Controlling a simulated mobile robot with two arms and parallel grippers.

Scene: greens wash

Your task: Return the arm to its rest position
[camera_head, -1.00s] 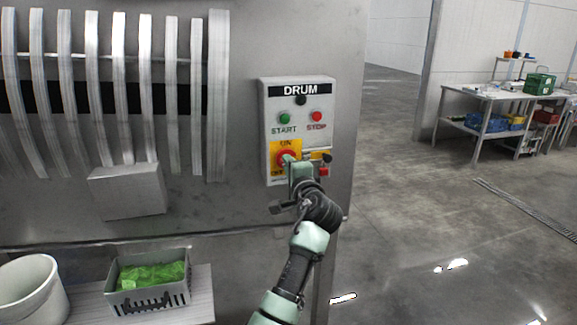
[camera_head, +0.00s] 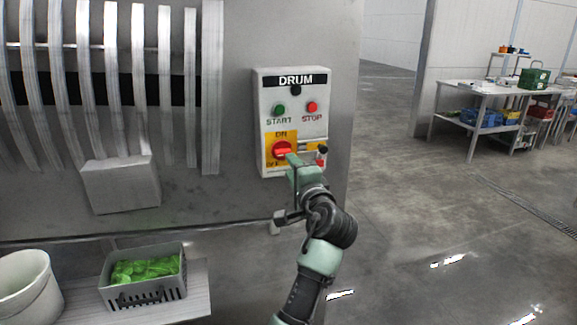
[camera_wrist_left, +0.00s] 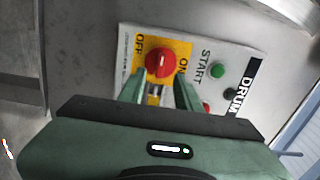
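My left arm reaches up from the bottom of the head view to the drum control panel (camera_head: 260,110). Its green gripper (camera_head: 291,160) is just below and right of the red rotary switch (camera_head: 281,149) on a yellow ON/OFF plate. In the left wrist view, two green fingers (camera_wrist_left: 160,80) stand apart with nothing held between them. The red knob (camera_wrist_left: 160,62) shows beyond the fingertips, seemingly clear of them. My right gripper is not in view.
The panel has a green START button (camera_head: 279,108) and red STOP button (camera_head: 311,106). Below left, a grey crate (camera_head: 145,297) of greens and a white bucket (camera_head: 28,288) stand on a shelf. A worktable (camera_head: 480,88) is far right. Open floor lies between.

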